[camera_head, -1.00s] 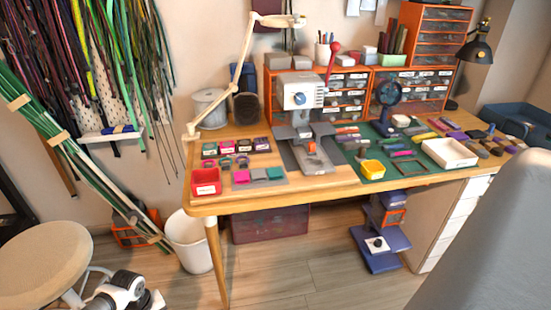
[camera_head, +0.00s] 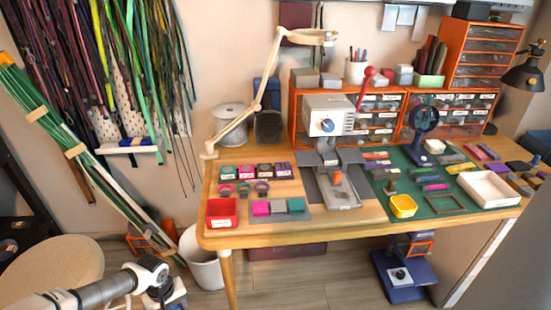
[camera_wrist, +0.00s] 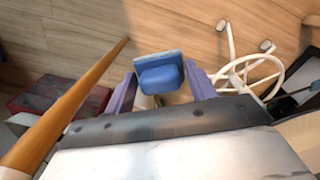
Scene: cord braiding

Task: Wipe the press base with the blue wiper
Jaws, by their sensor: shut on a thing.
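The press (camera_head: 328,118) stands at the middle of the table, with a white head, a blue dial and a red-knobbed lever. Its grey press base (camera_head: 345,197) rests on the tabletop, with dark grey pieces beside it. In the wrist view, my gripper (camera_wrist: 160,88) has its purple fingers on either side of the blue wiper (camera_wrist: 160,79) and is shut on it. The wiper has a lighter flat edge and hangs above the wooden floor, well away from the press. In the head view, my arm shows at the lower left, below table height; the wiper cannot be made out there.
A red tray (camera_head: 222,212) sits at the table's front left corner. A jointed lamp (camera_head: 265,80) rises behind it. A yellow tray (camera_head: 403,206) and white tray (camera_head: 489,188) lie right of the press. A white bin (camera_head: 203,268) and stool (camera_head: 50,270) stand on the floor.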

